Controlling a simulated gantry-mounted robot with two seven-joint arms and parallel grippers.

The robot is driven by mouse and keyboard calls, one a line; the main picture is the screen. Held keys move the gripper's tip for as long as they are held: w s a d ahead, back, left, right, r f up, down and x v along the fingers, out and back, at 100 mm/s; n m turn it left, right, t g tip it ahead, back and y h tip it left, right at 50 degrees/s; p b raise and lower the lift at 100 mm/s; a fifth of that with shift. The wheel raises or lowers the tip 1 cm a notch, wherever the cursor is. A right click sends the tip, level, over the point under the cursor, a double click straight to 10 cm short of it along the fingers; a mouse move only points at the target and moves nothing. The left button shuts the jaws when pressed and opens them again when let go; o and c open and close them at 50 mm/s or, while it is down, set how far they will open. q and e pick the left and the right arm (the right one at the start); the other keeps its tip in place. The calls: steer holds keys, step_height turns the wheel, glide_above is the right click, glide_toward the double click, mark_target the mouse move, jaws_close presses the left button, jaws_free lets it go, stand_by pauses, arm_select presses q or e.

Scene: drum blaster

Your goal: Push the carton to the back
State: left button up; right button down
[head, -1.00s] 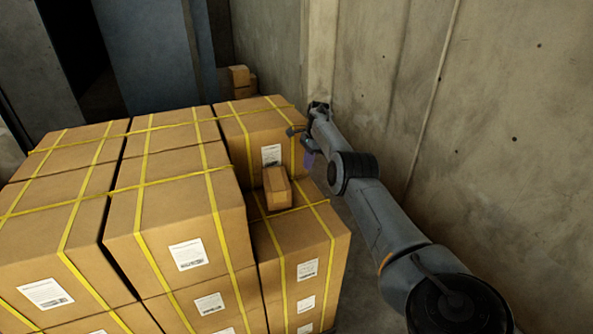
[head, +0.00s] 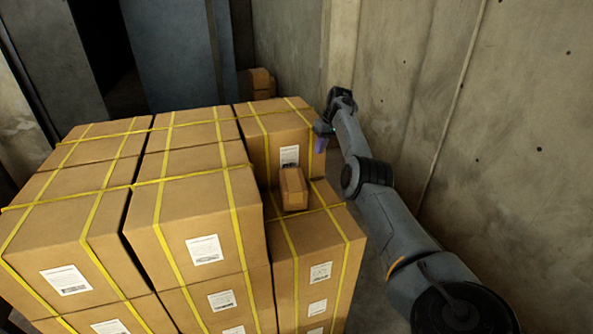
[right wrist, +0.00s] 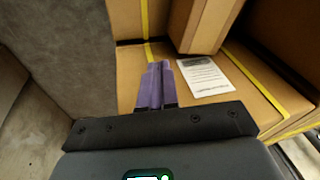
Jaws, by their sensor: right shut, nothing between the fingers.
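The small brown carton (head: 293,188) sits on the lower stacked box at the right, just in front of the taller back box with a white label. My right gripper (head: 320,145) is beyond the carton and to its right, beside the taller box's right side. In the right wrist view its purple fingers (right wrist: 157,70) are together and empty. A small box that looks like the carton (right wrist: 207,25) shows at the top there, apart from the fingers. My left gripper is in neither view.
Large strapped boxes (head: 190,185) stand tightly stacked to the left of the carton. The taller back box (head: 272,135) is right behind it. A concrete wall (head: 400,80) rises to the right. More boxes (head: 259,82) lie in the far corner.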

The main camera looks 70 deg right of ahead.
mark_target(295, 179)
steer(key=s+a+f+n+g+p, duration=0.1)
steer(key=s+a+f+n+p, duration=0.45)
steer(key=n+p, duration=0.65)
steer(key=shift+y, duration=0.3)
steer(key=w+a, duration=0.1)
steer(key=w, duration=0.3)
steer(key=w+a, duration=0.1)
steer(key=w, duration=0.3)
steer(key=w+a, duration=0.1)
steer(key=w, duration=0.3)
steer(key=shift+f+p, duration=0.25)
steer(key=shift+p, duration=0.15)
steer(key=shift+a+f, duration=0.1)
steer(key=shift+f, duration=0.75)
